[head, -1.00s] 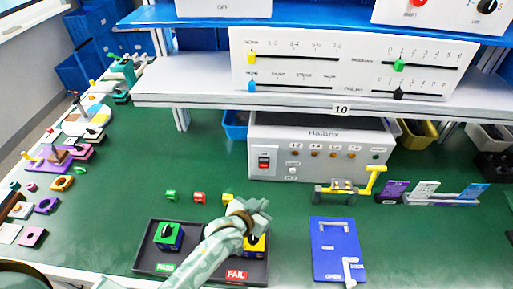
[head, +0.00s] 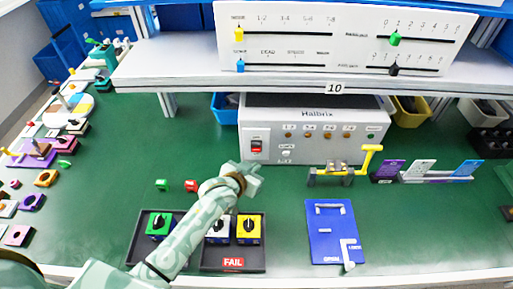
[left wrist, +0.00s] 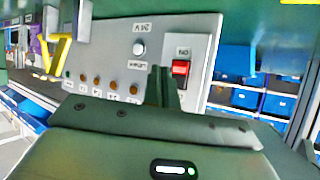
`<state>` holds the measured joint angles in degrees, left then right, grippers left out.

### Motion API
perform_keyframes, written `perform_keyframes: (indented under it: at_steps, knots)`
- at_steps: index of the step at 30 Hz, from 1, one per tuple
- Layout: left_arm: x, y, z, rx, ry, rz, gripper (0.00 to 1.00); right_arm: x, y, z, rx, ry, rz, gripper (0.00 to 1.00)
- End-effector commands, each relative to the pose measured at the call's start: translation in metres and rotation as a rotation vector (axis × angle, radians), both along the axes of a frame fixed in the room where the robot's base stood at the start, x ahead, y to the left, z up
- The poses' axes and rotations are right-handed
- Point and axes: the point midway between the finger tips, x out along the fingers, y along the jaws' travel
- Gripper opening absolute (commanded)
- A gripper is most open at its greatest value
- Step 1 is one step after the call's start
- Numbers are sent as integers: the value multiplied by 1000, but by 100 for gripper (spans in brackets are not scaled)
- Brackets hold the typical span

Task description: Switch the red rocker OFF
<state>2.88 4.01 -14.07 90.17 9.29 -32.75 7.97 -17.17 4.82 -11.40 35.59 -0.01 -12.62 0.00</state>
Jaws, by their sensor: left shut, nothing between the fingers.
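The red rocker (head: 256,146) sits on a white plate at the left of the front panel of the grey box (head: 345,149) under the shelf. In the left wrist view, the red rocker (left wrist: 181,69) shows just beside the fingertips, with the panel appearing upside down. My left gripper (head: 252,172) is in front of the box, just below the rocker in the head view. Its fingers (left wrist: 161,86) are shut with nothing between them. I cannot tell whether they touch the panel. My right gripper is not in view.
Black trays with several rotary switches (head: 248,226) lie under my left forearm. Red and green small blocks (head: 191,186) are left of the arm. A yellow-handled clamp (head: 345,170) and a blue board (head: 335,232) stand to the right. The shelf (head: 180,68) overhangs the back.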

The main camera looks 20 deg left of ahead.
Motion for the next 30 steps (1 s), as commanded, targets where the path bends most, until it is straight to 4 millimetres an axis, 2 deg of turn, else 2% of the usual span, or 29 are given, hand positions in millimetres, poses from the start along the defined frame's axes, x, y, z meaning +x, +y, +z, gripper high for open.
perform_keyframes:
  at_steps: [3,12,30]
  knots:
    - [16,5,-1,1,-1,-1,0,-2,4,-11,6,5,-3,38]
    - [40,11,6,0,-1,0,0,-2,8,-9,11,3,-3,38]
    - [42,12,6,0,0,-1,0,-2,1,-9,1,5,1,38]
